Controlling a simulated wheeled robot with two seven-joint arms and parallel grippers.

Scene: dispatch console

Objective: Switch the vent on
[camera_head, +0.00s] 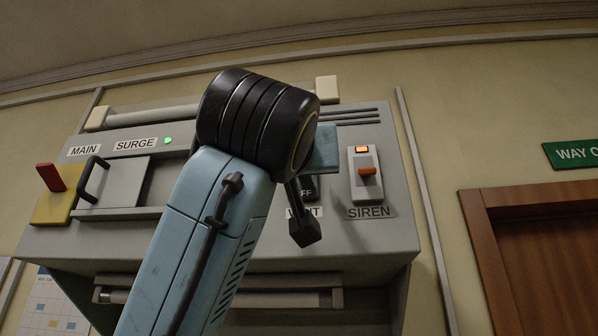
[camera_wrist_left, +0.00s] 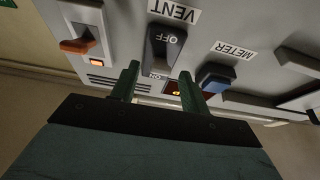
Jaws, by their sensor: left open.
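The vent switch is a black rocker (camera_wrist_left: 163,48) under a VENT label (camera_wrist_left: 173,11), upside down in the left wrist view. Its face shows OFF, with ON at the end nearer my gripper; which way it is tipped I cannot tell. In the head view only a bit of the switch (camera_head: 308,187) shows beside my left arm. My left gripper (camera_wrist_left: 158,72) is open and empty, its two green fingertips close to the ON end, one on either side of it. Contact cannot be told. In the head view my arm hides most of the gripper. My right gripper is not in view.
The siren switch (camera_head: 367,172), with an orange lever and lit lamp, sits right of the vent. A blue METER switch (camera_wrist_left: 216,77) is on its other side. Further left are a black SURGE handle (camera_head: 92,180) and a red MAIN lever (camera_head: 51,177).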

